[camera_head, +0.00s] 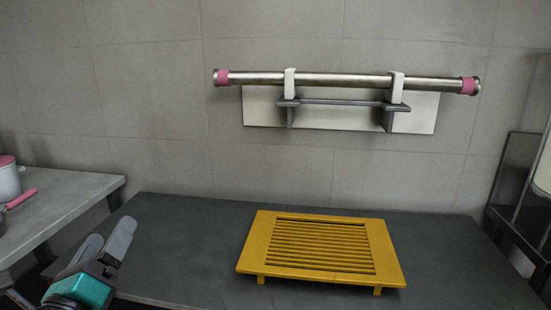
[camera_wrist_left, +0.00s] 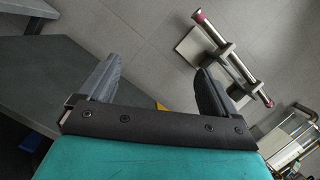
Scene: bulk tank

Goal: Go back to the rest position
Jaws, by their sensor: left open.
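My left gripper (camera_head: 107,243) is at the lower left in the head view, above the front left part of the dark table. Its two grey fingers point up and away and are apart, with nothing between them. The left wrist view also shows the open left gripper (camera_wrist_left: 158,88) with empty jaws. My right gripper is not in view.
A yellow slatted rack (camera_head: 256,250) stands on the dark table (camera_head: 180,230). A metal tube (camera_head: 340,79) with pink ends rests in a wall bracket (camera_head: 260,108). A pale side table (camera_head: 75,190) at left bears a white pot (camera_head: 9,182). A dark panel stands at right.

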